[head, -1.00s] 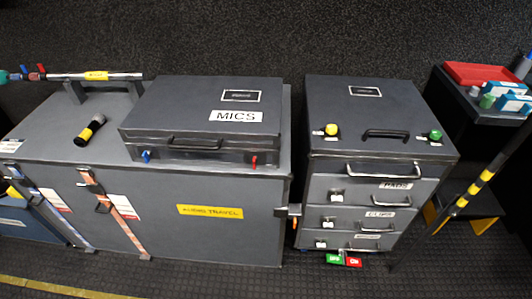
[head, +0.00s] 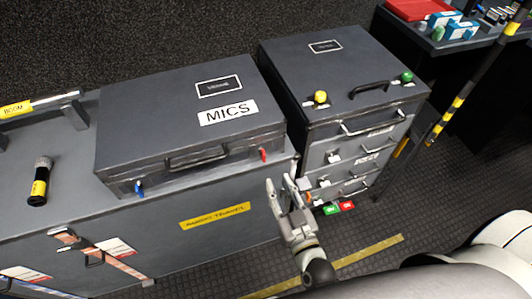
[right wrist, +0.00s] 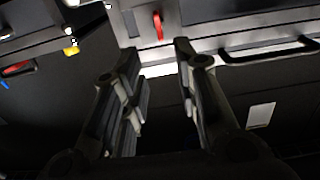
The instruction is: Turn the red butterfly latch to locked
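The grey MICS case (head: 140,120) lies on a larger grey trunk. Its red butterfly latch (head: 263,155) is at the right end of the case's front, with its wings roughly upright. The latch also shows in the right wrist view (right wrist: 158,25), beyond the gap between the fingers. My right gripper (head: 279,184) is open and empty, just below and in front of the latch, not touching it. In the right wrist view the open fingers (right wrist: 155,58) frame that gap. My left gripper is not in view.
A blue latch (head: 139,188) is at the case's left front, with the handle (head: 197,159) between the latches. The trunk (head: 150,245) stands below. A drawer cabinet (head: 310,90) with yellow and green knobs stands close on the right.

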